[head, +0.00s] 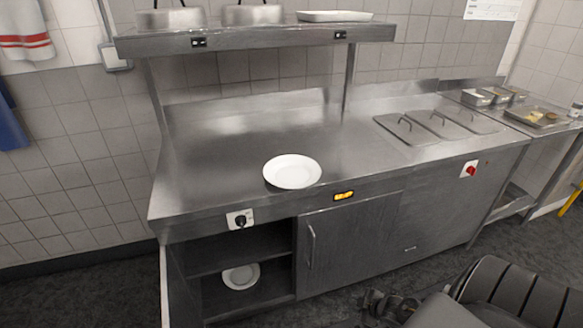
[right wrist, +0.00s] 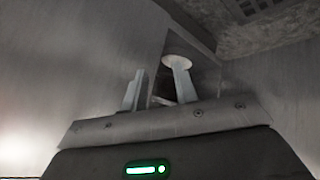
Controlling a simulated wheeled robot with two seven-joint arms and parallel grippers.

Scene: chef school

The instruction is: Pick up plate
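A white round plate (head: 292,171) lies flat on the steel counter (head: 230,140), near its front edge. A second white plate (head: 241,276) is on the open lower shelf below the counter. My right gripper (head: 375,303) is low at the bottom of the head view, right of the shelf and apart from both plates. In the right wrist view its two fingers (right wrist: 158,88) stand apart with nothing between them. A small pale disc (right wrist: 177,62) shows by one fingertip there; I cannot tell which plate it is. My left gripper is in neither view.
An overhead shelf (head: 250,37) with pans stands above the counter's back. Lidded wells (head: 438,125) and food trays (head: 540,116) are to the right. A cabinet door (head: 348,245) with a handle is beside the open shelf. The counter around the upper plate is clear.

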